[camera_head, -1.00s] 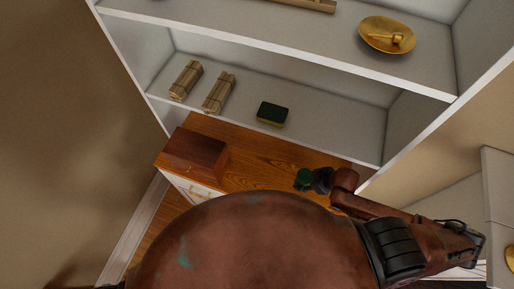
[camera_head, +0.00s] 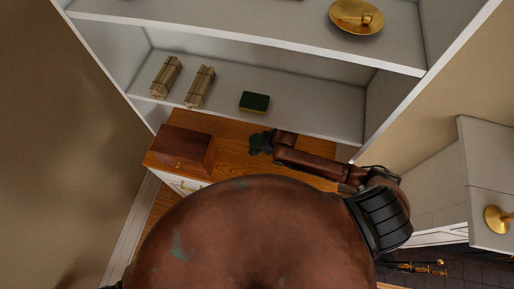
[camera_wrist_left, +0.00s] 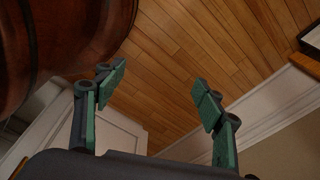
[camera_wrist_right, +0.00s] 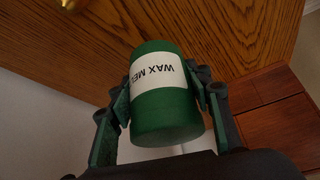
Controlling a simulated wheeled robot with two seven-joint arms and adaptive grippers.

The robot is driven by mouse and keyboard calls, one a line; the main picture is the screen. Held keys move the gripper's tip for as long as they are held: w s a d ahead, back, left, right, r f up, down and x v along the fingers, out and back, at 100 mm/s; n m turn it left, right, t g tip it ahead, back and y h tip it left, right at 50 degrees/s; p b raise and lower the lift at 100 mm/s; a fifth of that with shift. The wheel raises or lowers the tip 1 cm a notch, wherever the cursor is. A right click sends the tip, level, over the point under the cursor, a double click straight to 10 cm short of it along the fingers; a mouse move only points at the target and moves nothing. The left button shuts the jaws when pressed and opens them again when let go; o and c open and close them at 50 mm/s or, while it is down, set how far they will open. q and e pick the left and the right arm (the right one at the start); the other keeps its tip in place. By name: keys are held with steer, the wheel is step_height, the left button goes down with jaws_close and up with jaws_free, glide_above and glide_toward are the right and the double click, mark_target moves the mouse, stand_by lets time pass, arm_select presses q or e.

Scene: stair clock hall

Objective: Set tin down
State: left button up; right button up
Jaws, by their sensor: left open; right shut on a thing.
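The tin (camera_wrist_right: 168,122) is a green cylinder with a white label reading "WAX MEL…" in the right wrist view. My right gripper (camera_wrist_right: 165,85) is shut on its sides. In the head view, my right gripper (camera_head: 261,142) is over the orange wooden top (camera_head: 237,164), below the lower shelf and right of a dark wooden box. The tin is hard to tell from the green fingers there; whether it touches the wood I cannot tell. My left gripper (camera_wrist_left: 160,88) is open and empty in the left wrist view, and out of the head view.
The dark wooden box (camera_head: 184,148) takes the left end of the wooden top. On the lower shelf (camera_head: 315,112) are two tied bundles (camera_head: 166,78) (camera_head: 200,87) and a green-topped block (camera_head: 255,102). A brass candle dish (camera_head: 355,16) stands on the shelf above.

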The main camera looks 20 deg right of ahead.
step_height(320, 180, down, 2)
steer(key=shift+f, duration=0.25)
steer(key=o, duration=0.9)
steer(key=shift+s+f, duration=0.1)
steer(key=shift+f, duration=0.05)
steer(key=o, duration=0.3)
arm_select(q)
steer(key=shift+s, duration=0.2)
arm_select(e)
steer(key=shift+o, duration=0.6)
arm_select(q)
steer(key=shift+s, duration=0.1)
